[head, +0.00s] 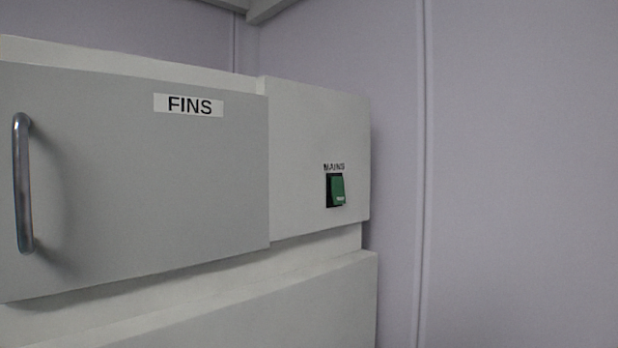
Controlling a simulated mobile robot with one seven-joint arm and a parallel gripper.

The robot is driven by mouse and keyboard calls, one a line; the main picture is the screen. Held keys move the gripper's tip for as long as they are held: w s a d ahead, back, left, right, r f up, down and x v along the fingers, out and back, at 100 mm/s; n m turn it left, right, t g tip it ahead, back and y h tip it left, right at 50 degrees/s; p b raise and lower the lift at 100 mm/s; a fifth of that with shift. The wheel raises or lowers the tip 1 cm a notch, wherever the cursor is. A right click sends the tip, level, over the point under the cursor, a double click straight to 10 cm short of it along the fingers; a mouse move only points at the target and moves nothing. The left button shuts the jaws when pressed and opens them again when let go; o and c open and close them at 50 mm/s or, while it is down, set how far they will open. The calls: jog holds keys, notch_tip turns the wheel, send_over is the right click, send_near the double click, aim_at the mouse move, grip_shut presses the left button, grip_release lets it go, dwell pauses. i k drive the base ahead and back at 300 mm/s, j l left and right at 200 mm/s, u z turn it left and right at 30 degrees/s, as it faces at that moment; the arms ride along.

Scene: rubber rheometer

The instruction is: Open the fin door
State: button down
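The fin door (150,190) is a flat grey panel at the left of the head view. It carries a white label reading FINS (189,105) near its top right. It sits against the pale cabinet front and looks closed. Its handle (22,184) is a vertical metal bar near the left side of the frame. The door's left edge lies outside the frame. My gripper is not in view.
The pale machine cabinet (310,130) surrounds the door. A green MAINS switch (337,190) is on its front, right of the door. A lower ledge (290,300) juts out below. A plain lilac wall (520,180) stands at the right.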

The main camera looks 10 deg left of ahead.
aim_at(106, 178)
jog(key=u, duration=1.7)
jog(key=j+z, duration=0.3)
jog(key=k+j+z, duration=0.15)
jog(key=j+z, duration=0.15)
jog(key=k+j+z, duration=0.1)
jog(key=j+z, duration=0.25)
